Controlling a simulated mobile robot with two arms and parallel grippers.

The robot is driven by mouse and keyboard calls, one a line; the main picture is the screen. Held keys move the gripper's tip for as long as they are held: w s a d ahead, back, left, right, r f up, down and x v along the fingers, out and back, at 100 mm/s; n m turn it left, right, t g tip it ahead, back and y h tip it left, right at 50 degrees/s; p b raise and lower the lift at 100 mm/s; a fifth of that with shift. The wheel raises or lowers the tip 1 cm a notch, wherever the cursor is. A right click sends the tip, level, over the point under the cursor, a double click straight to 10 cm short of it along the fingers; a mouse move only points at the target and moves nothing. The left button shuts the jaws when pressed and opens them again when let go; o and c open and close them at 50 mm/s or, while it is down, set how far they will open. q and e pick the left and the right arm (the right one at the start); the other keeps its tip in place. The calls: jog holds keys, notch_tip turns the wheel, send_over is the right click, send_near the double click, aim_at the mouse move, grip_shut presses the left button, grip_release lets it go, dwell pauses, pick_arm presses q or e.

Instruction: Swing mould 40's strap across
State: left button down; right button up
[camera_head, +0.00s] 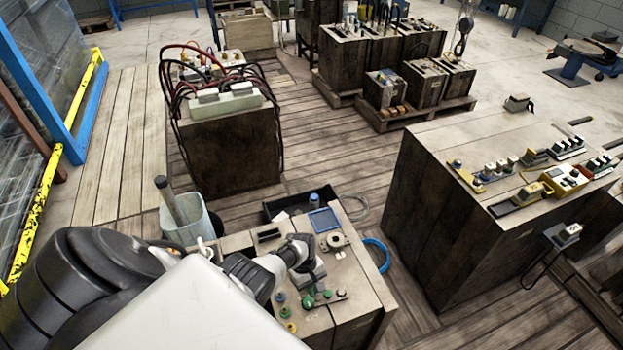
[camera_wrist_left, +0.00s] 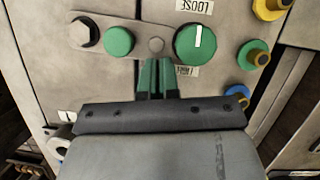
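A flat grey strap (camera_wrist_left: 98,22) lies on the pale top of the mould block (camera_head: 352,306). In the left wrist view it carries a dark bolt (camera_wrist_left: 83,32), a green knob (camera_wrist_left: 118,41) and a small grey pin (camera_wrist_left: 156,44). A larger green knob (camera_wrist_left: 196,44) with a white mark sits at its right end. A label reading LOOSE (camera_wrist_left: 194,6) is just beyond that knob. My left gripper (camera_wrist_left: 157,66) is above the block with its green-padded fingers close together, beside the strap near the grey pin. Nothing shows between the fingertips. The number 40 is not readable. My right gripper is out of view.
A blue tray (camera_head: 324,219) and a round fitting (camera_head: 338,240) sit behind my gripper.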

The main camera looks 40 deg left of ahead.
pick_arm(q)
jog(key=shift+r+p, duration=0.3)
jog(key=shift+r, duration=0.1)
jog(key=p+v, duration=0.3)
jog(key=v, duration=0.7)
jog(key=shift+p, duration=0.35)
jog(key=shift+a, duration=0.1)
